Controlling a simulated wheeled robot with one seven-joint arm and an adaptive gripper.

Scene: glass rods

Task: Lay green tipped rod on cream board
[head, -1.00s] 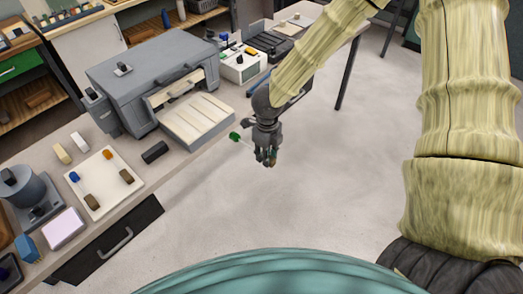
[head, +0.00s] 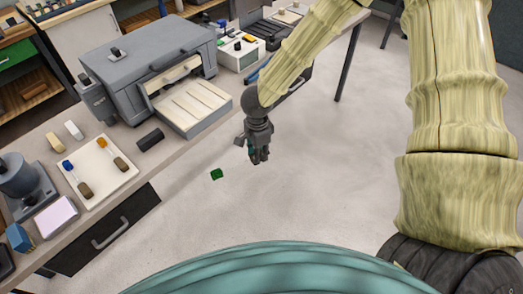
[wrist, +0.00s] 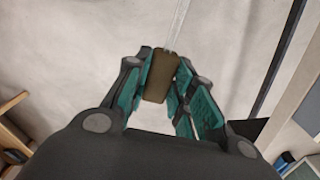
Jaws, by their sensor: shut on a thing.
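My gripper (head: 258,158) is over the open floor, to the right of the bench. In the wrist view my gripper (wrist: 160,85) is shut on the brown end block (wrist: 158,76) of a clear glass rod (wrist: 177,28), which runs up out of that picture. The green tip (head: 216,174) shows in the head view, left of and a little below my gripper; the clear shaft between is hardly visible. The square cream board (head: 95,168) lies on the bench at the left. A blue-tipped rod (head: 67,165) and an orange-tipped rod (head: 101,143) lie on it.
A dark block (head: 150,139) sits right of the board. A grey machine (head: 155,65) with a ribbed cream tray (head: 190,105) stands behind. A grey round device (head: 22,180) and a pale pink block (head: 55,216) are at the near left. The floor (head: 290,200) is clear.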

